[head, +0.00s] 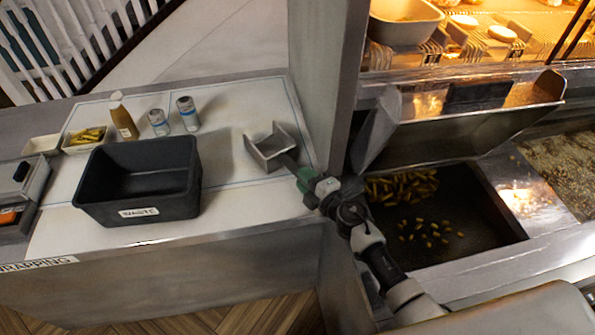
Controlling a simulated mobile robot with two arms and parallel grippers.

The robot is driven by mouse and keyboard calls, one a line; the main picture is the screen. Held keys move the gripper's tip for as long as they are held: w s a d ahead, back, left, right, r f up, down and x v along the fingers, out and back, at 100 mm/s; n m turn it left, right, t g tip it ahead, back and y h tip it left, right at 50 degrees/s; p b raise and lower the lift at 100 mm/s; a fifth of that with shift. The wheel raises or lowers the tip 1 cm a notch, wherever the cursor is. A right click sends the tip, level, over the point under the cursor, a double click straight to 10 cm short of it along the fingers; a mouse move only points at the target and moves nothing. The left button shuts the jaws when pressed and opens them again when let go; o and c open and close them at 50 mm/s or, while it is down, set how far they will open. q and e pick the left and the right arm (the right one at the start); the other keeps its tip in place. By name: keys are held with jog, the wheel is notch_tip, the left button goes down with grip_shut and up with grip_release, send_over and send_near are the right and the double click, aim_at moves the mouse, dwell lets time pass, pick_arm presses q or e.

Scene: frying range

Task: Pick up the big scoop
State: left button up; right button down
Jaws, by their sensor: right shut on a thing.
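The big scoop (268,151) is a grey metal scoop with an open box-like head and a green handle. It is at the right end of the pale counter, beside the upright post. My right gripper (308,183) is shut on its handle, and the fingers hide part of the grip. I cannot tell whether the scoop head touches the counter or is just above it. My left gripper is not in view.
A black waste bin (137,181) stands left of the scoop, with shakers (188,113), a bottle (123,118) and small white tubs behind. The grey post (329,80) is close on the right. A fry bin (458,210) holds loose fries right of my arm.

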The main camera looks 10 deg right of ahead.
jog(key=shift+r, duration=0.6)
notch_tip(320, 180, up, 2)
jog(key=shift+r+p, duration=0.2)
jog(key=shift+p, duration=0.95)
jog(key=b+v, duration=0.1)
jog(key=v, duration=0.4)
jog(key=f+b+v, duration=0.1)
jog(key=v, duration=0.5)
jog(key=f+b+v, duration=0.1)
jog(key=v, duration=0.4)
jog(key=shift+s+d+b, duration=0.1)
jog(key=shift+s+b, duration=0.2)
jog(key=shift+s, duration=0.1)
jog(key=shift+s+d+r, duration=0.25)
jog(key=shift+s+d, duration=0.05)
jog(key=shift+s, duration=0.25)
